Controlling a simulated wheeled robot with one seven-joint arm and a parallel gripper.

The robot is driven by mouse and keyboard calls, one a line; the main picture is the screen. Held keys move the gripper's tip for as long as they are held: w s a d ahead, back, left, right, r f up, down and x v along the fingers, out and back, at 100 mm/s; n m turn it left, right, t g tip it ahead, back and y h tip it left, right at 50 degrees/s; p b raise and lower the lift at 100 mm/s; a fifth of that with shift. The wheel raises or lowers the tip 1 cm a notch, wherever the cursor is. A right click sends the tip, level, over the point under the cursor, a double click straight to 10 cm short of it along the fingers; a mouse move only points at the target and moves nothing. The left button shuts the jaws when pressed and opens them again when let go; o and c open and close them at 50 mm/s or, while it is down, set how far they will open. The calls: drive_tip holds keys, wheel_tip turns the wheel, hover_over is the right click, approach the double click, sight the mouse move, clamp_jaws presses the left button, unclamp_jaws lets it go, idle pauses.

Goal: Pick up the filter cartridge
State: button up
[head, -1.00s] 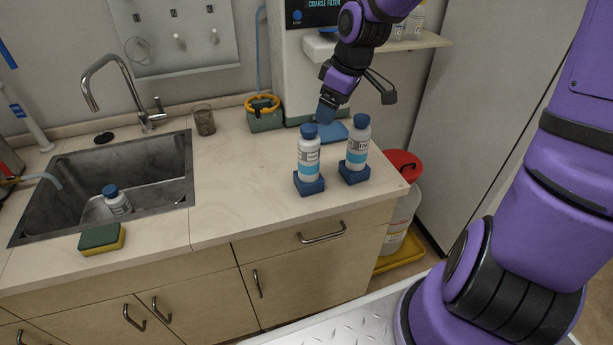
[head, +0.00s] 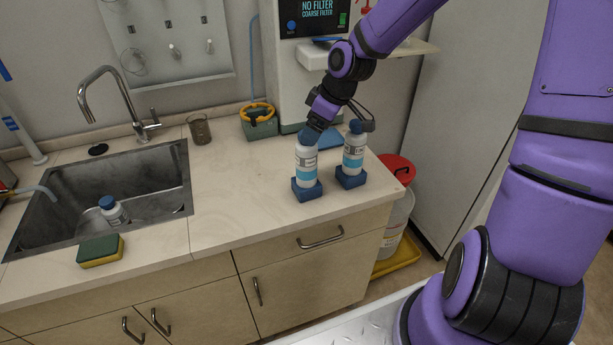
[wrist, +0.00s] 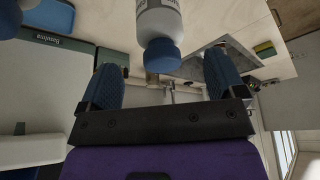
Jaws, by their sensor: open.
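Nothing in view is clearly marked as the filter cartridge; the likely candidates are white bottles with blue caps and labels. The left bottle (head: 306,170) stands upright in a blue holder (head: 307,192) on the counter. The right bottle (head: 353,158) stands in another blue holder (head: 350,180) beside it. My gripper (head: 314,126) is just above and behind the left bottle's cap. In the wrist view my gripper (wrist: 163,66) is open, and a bottle's blue cap (wrist: 161,56) shows between its blue fingers. I cannot tell whether they touch it.
A third bottle (head: 113,212) leans in the sink (head: 60,215). A machine whose screen (head: 322,14) reads "NO FILTER COARSE FILTER" stands behind. A beaker (head: 199,129), a green box (head: 260,125) and a sponge (head: 100,250) are on the counter. The counter's middle is clear.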

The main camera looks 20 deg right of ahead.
sight(306, 165)
drive_tip(key=shift+x, duration=2.85)
drive_tip(key=shift+w+a+r, duration=0.15)
drive_tip(key=shift+a, duration=0.05)
drive_tip(key=c, duration=1.6)
